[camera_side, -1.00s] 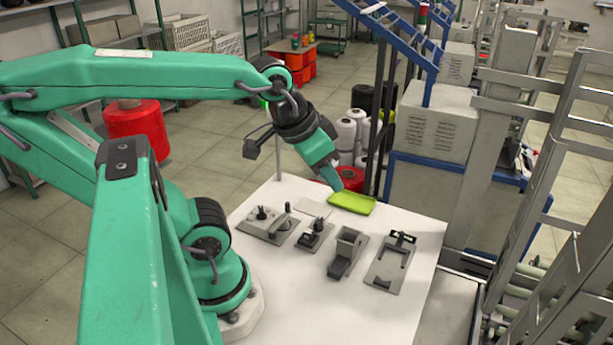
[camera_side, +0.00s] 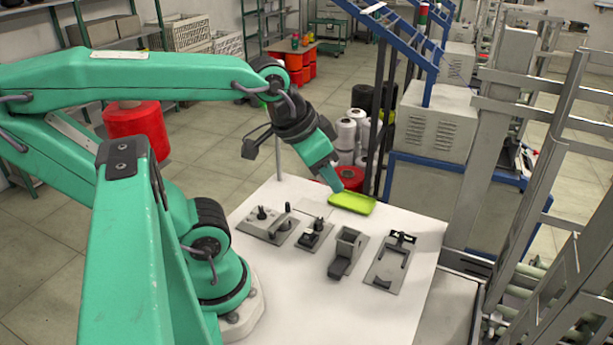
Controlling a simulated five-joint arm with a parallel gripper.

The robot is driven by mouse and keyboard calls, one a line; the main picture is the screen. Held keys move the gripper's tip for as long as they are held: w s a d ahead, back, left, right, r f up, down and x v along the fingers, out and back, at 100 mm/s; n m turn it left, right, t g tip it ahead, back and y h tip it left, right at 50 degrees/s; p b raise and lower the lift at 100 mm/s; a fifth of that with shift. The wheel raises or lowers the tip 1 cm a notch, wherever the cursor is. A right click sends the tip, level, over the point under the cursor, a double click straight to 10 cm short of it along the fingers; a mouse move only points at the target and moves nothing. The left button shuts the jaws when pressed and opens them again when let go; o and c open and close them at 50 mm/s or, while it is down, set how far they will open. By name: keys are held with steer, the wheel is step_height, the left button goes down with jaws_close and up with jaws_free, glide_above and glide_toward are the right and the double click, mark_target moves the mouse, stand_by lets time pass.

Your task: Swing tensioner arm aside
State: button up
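Several small grey fixtures stand in a row on the white table (camera_side: 385,320). The leftmost is a flat plate (camera_side: 266,231) with a dark knob, a disc and a short upright piece. Next to it is a small plate with a dark block and knob (camera_side: 314,235). I cannot tell for sure which part is the tensioner arm. My gripper (camera_side: 337,188) points down and to the right, above the back of the table near a green tray (camera_side: 352,203). It appears apart from the fixtures. Its fingers are too small to tell whether they are open.
A grey angled holder (camera_side: 346,252) and a plate with a dark clamp-like frame (camera_side: 390,264) stand to the right on the table. A thin post (camera_side: 279,158) rises at the back left. The table's front is clear. Metal framing (camera_side: 545,180) stands at the right.

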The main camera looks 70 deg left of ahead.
steer(key=shift+a, duration=0.1)
steer(key=shift+c, duration=0.4)
steer(key=a+f+m+g, duration=0.2)
steer(key=a+f+m, duration=0.2)
steer(key=a+m, duration=0.1)
steer(key=a+f+m+g, duration=0.1)
steer(key=a+f+m, duration=0.3)
steer(key=a, duration=0.4)
steer(key=s+a+f+m+g, duration=0.1)
steer(key=a+f+m+g, duration=0.1)
steer(key=a+f+m, duration=0.2)
steer(key=shift+a+f+m+g, duration=0.2)
steer(key=shift+a+m, duration=0.3)
steer(key=shift+a, duration=0.25)
steer(key=shift+a+f+m+g, duration=0.1)
steer(key=shift+a+f+m, duration=0.1)
steer(key=shift+a+m, duration=0.45)
steer(key=shift+a, duration=0.1)
steer(key=shift+f, duration=0.15)
